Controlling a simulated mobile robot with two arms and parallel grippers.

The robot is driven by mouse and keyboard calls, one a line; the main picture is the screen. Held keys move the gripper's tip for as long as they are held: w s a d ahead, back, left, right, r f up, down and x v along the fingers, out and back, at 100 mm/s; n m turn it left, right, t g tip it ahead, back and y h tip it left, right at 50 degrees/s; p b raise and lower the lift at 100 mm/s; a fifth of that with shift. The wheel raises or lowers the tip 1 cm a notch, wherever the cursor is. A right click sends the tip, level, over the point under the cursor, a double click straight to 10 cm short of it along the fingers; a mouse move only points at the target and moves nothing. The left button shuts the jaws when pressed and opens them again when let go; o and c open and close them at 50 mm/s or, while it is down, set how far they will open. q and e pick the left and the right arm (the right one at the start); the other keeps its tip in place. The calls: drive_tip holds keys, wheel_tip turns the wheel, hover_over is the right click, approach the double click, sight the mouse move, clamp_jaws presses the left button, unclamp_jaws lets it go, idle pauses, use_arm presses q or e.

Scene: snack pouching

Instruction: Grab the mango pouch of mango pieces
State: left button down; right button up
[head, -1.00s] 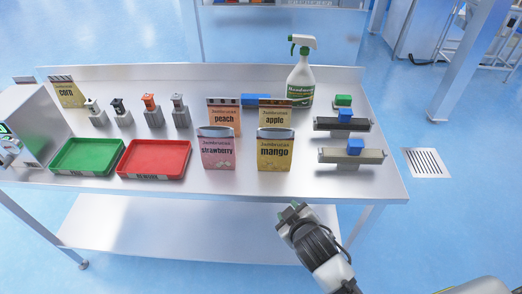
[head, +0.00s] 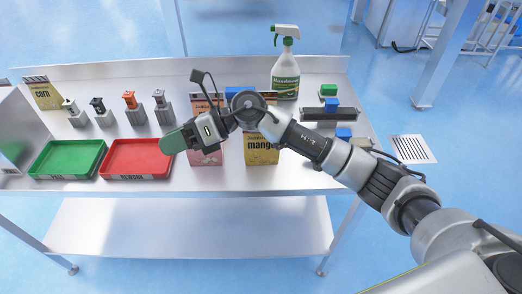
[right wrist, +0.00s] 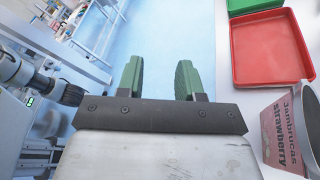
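The yellow mango pouch (head: 262,155) stands upright on the metal table, its upper part hidden behind my right arm. My right arm reaches in from the right across the pouches. My right gripper (head: 175,142), with green fingers, hovers above the table, left of the mango pouch and near the red tray. In the right wrist view the right gripper (right wrist: 160,80) has its two green fingers apart with nothing between them. The pink strawberry pouch (head: 207,159) stands left of the mango pouch; it also shows in the right wrist view (right wrist: 285,135). My left gripper is not in view.
A red tray (head: 138,177) and a green tray (head: 65,177) lie at the left front. A corn pouch (head: 42,93) stands at the back left. A spray bottle (head: 285,75) stands behind the arm. Several small dispensers line the back left.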

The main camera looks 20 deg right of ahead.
drive_tip(key=w+d+f+n+h, duration=0.2)
drive_tip(key=w+d+n+h, duration=0.15)
drive_tip(key=d+h, duration=0.4)
wheel_tip(320, 180, up, 5)
drive_tip(key=h, duration=0.8)
hover_over(262, 142)
drive_tip(key=shift+w+d+f, duration=0.2)
drive_tip(key=shift+d+f, duration=0.05)
drive_tip(key=shift+d, duration=0.2)
wheel_tip(262, 142, down, 5)
drive_tip(key=shift+w+r+p, duration=0.1)
drive_tip(key=shift+r+p, duration=0.1)
drive_tip(key=shift+p, duration=0.35)
drive_tip(key=shift+a+f+p, duration=0.2)
drive_tip(key=shift+f+p, duration=0.15)
drive_tip(key=shift+f, duration=0.25)
wheel_tip(262, 142, down, 4)
drive_tip(key=shift+w+a+r+p, duration=0.1)
drive_tip(key=shift+a+r+p, duration=0.1)
drive_tip(key=shift+p, duration=0.6)
drive_tip(key=shift+f, duration=0.45)
